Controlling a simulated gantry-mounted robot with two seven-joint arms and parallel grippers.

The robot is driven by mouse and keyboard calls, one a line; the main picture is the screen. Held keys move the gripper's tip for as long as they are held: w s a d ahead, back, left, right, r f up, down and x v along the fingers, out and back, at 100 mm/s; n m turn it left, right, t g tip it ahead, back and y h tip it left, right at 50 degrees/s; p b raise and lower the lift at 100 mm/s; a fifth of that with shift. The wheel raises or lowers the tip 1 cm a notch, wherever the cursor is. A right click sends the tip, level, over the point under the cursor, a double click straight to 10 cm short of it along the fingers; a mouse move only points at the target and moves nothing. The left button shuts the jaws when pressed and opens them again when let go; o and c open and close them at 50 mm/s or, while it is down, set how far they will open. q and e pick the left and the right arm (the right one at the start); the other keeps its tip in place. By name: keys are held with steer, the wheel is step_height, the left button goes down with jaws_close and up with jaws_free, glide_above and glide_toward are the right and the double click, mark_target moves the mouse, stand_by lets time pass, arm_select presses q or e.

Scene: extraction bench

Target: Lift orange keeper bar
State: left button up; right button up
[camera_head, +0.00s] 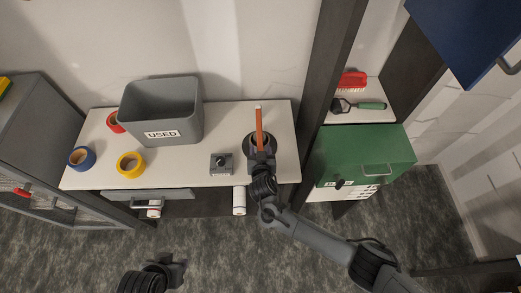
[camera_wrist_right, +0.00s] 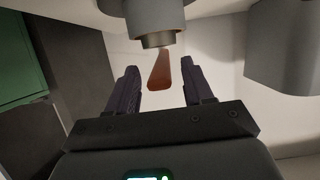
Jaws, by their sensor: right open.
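The orange keeper bar (camera_head: 259,124) shows in the head view as a thin upright strip at the right end of the bench, by a dark round device (camera_head: 248,146). In the right wrist view the bar (camera_wrist_right: 160,72) looks red-brown and lies between my right gripper's two fingers, with gaps on both sides. My right gripper (camera_head: 262,158) is open around the bar; its fingers also show in the wrist view (camera_wrist_right: 158,70). Part of the bar's near end is hidden in the head view. My left gripper (camera_head: 176,270) is low over the floor, away from the bench; its jaw state is unclear.
A grey bin marked USED (camera_head: 160,110) stands on the bench (camera_head: 225,122), with blue (camera_head: 81,158), yellow (camera_head: 130,164) and red (camera_head: 114,122) tape rolls nearby. A small grey block (camera_head: 221,164) sits left of the device. A green cabinet (camera_head: 365,155) stands right.

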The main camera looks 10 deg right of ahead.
steer(key=c, duration=0.9)
jaws_close()
steer(key=shift+r, duration=0.15)
